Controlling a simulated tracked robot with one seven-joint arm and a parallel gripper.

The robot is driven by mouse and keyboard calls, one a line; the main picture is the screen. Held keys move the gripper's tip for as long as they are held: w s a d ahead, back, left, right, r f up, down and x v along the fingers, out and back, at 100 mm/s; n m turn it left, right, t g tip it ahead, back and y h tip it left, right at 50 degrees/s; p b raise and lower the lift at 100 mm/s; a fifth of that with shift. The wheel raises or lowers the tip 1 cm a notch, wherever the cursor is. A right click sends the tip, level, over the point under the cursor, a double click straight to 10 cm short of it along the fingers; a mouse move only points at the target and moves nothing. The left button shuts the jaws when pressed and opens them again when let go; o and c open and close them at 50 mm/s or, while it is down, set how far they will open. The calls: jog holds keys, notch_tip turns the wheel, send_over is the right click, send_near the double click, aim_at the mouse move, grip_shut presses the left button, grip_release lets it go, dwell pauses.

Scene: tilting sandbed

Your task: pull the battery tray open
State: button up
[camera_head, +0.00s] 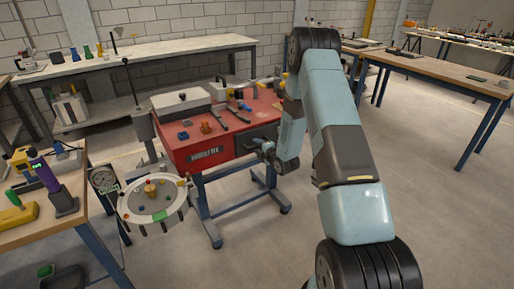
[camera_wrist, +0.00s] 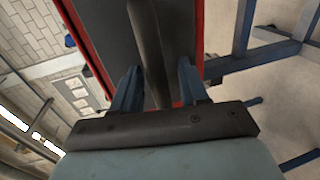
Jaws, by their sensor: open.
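The battery tray appears to be the dark drawer front (camera_head: 245,143) in the right part of the red cart's (camera_head: 192,157) front. In the wrist view its dark grey face (camera_wrist: 182,25) fills the top middle, edged in red. A dark rounded handle bar (camera_wrist: 148,45) runs across that face. My gripper (camera_head: 264,147) is at the drawer front. In the wrist view my gripper (camera_wrist: 158,68) is open, its two blue fingers on either side of the handle bar. I cannot tell whether either finger touches it. The tray looks closed, though my gripper partly covers it.
Tools and small parts lie on the cart top. A round sand pan (camera_head: 155,203) stands left of the cart. A wooden bench (camera_head: 50,215) is at the left and another table (camera_head: 450,75) at the right. The floor (camera_head: 270,240) before the cart is clear.

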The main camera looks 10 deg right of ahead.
jog(key=shift+w+a, duration=0.1)
jog(key=shift+w, duration=0.15)
jog(key=shift+c, duration=0.2)
jog(key=shift+f, duration=0.1)
grip_shut()
